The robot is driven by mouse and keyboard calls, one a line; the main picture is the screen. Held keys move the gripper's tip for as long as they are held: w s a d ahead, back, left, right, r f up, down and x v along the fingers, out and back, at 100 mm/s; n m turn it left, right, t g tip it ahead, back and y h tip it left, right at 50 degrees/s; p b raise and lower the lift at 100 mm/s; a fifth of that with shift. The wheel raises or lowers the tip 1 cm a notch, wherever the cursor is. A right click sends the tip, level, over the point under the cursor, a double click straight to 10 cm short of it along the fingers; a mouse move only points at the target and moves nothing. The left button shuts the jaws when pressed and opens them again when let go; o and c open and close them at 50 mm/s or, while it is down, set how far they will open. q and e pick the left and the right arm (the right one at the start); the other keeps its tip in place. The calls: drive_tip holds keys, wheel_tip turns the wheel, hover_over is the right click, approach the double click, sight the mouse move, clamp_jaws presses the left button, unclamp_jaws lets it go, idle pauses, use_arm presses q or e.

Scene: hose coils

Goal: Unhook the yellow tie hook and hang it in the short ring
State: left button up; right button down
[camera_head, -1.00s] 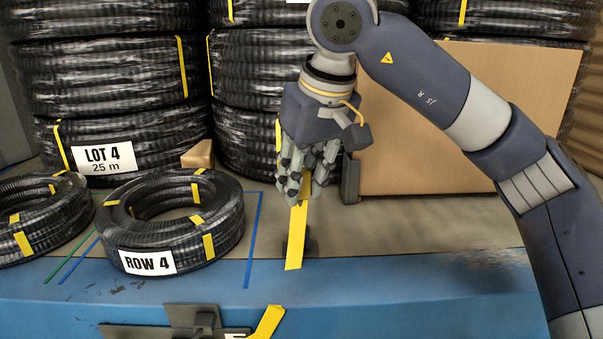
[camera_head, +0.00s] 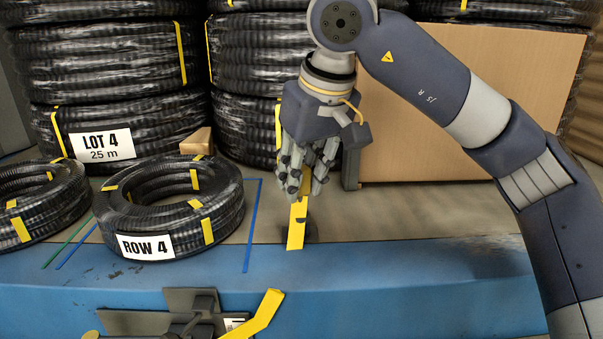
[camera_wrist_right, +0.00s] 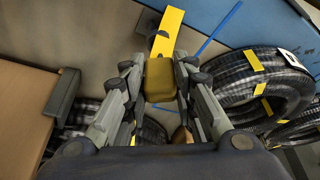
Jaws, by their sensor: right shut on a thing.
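My right gripper (camera_head: 303,190) points down above the deck, with its fingers closed around the upper part of a yellow strip, which looks like the yellow tie hook (camera_head: 297,228). I cannot make out which thing is the short ring. My left gripper is out of view.
The coil labelled ROW 4 (camera_head: 170,208) lies left of the gripper, with another coil (camera_head: 38,205) beside it. Stacked hose coils (camera_head: 112,65) and a cardboard panel (camera_head: 450,110) stand behind. A dark bracket (camera_head: 190,300) and a bent yellow bar (camera_head: 262,312) show below the blue edge.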

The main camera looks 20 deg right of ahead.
drive_tip(key=shift+f+b, duration=1)
drive_tip(key=shift+f, duration=0.55)
drive_tip(key=c, duration=1.2)
unclamp_jaws()
drive_tip(key=shift+o, duration=0.4)
drive_tip(key=shift+r, duration=0.2)
drive_tip(key=shift+p+v, duration=1.5)
drive_tip(key=shift+v, duration=0.55)
drive_tip(key=shift+s, duration=0.1)
drive_tip(key=v, duration=1.2)
drive_tip(key=shift+s+f, duration=0.1)
